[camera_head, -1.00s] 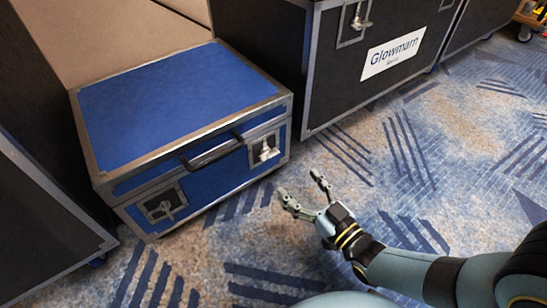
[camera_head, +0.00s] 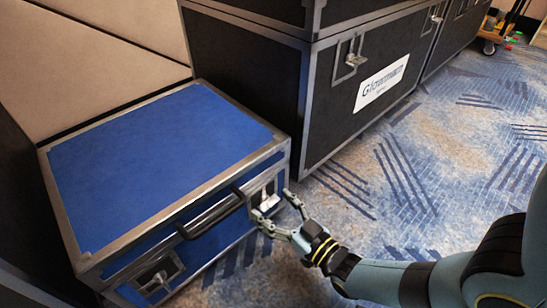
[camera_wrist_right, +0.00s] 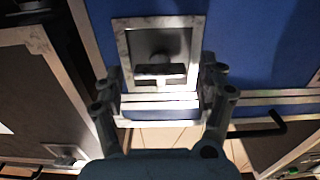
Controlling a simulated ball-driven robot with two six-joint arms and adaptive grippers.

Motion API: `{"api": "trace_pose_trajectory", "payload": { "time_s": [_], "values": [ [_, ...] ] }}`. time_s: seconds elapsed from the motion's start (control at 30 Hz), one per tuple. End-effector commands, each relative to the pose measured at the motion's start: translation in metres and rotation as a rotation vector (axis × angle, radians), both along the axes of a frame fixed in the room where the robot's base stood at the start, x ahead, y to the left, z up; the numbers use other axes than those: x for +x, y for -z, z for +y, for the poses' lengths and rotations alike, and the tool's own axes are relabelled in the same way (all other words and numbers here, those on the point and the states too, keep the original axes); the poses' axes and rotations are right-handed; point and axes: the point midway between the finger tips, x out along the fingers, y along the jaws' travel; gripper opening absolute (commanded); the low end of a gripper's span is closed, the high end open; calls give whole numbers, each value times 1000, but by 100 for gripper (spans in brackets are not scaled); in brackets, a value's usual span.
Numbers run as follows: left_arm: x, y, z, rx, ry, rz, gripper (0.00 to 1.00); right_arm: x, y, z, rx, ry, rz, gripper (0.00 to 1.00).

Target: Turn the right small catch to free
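A blue flight case (camera_head: 150,165) with metal edges stands at the left. Its right small catch (camera_head: 267,196) sits in a metal recess on the front face, right of the black handle (camera_head: 212,215). In the right wrist view the catch (camera_wrist_right: 160,68) lies in its square metal plate, partly in shadow. My right gripper (camera_head: 273,205) is open, its fingers apart on either side of the catch plate. In the right wrist view the gripper (camera_wrist_right: 164,80) has nothing between its fingers; I cannot tell whether they touch the case. My left gripper is not in view.
The left catch (camera_head: 158,279) is on the same front face. A large black case (camera_head: 345,100) with a white "Glowmarn" label (camera_head: 381,83) stands behind to the right. The patterned carpet (camera_head: 420,180) is clear to the right.

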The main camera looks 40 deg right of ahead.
Motion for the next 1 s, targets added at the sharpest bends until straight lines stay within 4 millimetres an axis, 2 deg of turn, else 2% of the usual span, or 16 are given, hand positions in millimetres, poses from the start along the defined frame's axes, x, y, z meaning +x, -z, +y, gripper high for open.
{"api": "trace_pose_trajectory", "payload": {
  "time_s": [0.03, 0.3, 0.4, 0.67, 1.0],
  "values": [
    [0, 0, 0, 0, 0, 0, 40, 0, 0, 0, 0, 0, 0, 65],
    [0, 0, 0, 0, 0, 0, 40, 0, 0, 0, 0, 0, -1, 30],
    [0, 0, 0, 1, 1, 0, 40, 0, 0, 0, 0, 0, -1, 20],
    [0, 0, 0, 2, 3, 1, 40, 0, 0, 0, -31, 0, -3, 20],
    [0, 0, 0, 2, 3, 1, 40, 0, 0, 0, -242, 0, -20, 20]
  ]
}}
